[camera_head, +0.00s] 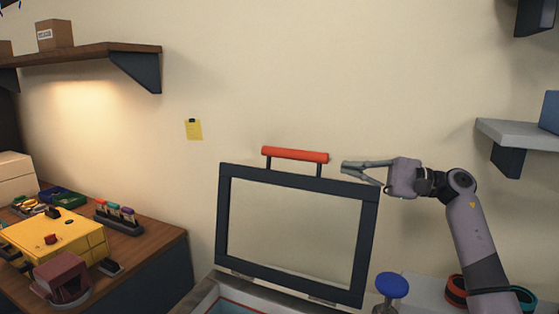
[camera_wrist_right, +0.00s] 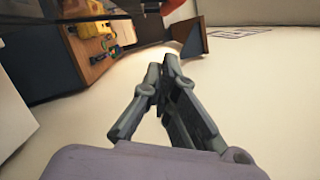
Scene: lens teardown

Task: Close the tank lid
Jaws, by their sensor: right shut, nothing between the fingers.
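The tank lid (camera_head: 227,172) is a dark frame around a clear pane. It stands upright, raised open, at the back of the tank (camera_head: 205,290), whose rim shows at the bottom edge. A red bar handle (camera_head: 295,155) sits on two posts along the lid's top edge. My right gripper (camera_head: 343,167) is shut and empty, just right of the handle's right end; I cannot tell whether it is nearer or farther than the lid. Its closed fingers (camera_wrist_right: 170,62) fill the middle of the right wrist view. My left gripper is not in view.
A blue-topped knob (camera_head: 392,285) stands right of the tank. A wooden bench (camera_head: 160,238) at left holds a yellow box (camera_head: 55,238) and several small items. Wall shelves (camera_head: 105,50) are at upper left and right (camera_head: 530,134). The wall area above the lid is clear.

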